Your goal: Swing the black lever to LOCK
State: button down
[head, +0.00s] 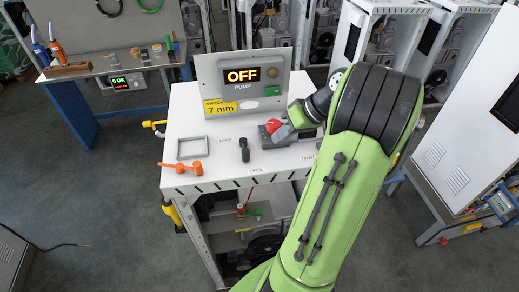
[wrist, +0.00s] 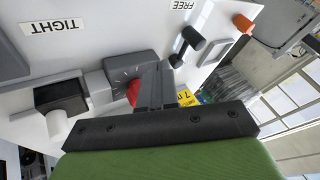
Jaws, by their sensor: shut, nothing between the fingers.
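The black lever (head: 244,150) stands on the white bench top, its arm pointing toward the front edge, where the FREE label (head: 255,170) is. A label (head: 225,139) left of the lever is too small to read surely. The lever also shows at the upper right in the wrist view (wrist: 190,44), with the FREE label (wrist: 183,5) beyond it. My gripper (head: 287,124) is shut and empty, right of the lever and apart from it, close by a red knob (head: 273,125). In the wrist view, its fingers (wrist: 155,86) partly cover the red knob (wrist: 132,92).
The red knob sits on a grey fixture (wrist: 133,65); a TIGHT label (wrist: 55,26) is near it. Behind stands a pump panel (head: 243,86) reading OFF. An orange tool (head: 183,167) and grey frame (head: 192,147) lie left of the lever. Bench between lever and fixture looks clear.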

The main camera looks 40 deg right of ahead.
jog(key=x, duration=0.4)
jog(key=shift+a+f+b, duration=0.1)
jog(key=shift+f+b, duration=0.05)
jog(key=shift+b, duration=0.15)
jog(key=a, duration=0.2)
jog(key=w+a, duration=0.1)
jog(key=shift+a+r, duration=0.15)
jog(key=shift+r, duration=0.2)
jog(key=shift+w+a, duration=0.1)
jog(key=shift+a, duration=0.1)
jog(key=shift+d, duration=0.1)
jog(key=shift+a+m, duration=0.25)
jog(key=shift+m, duration=0.15)
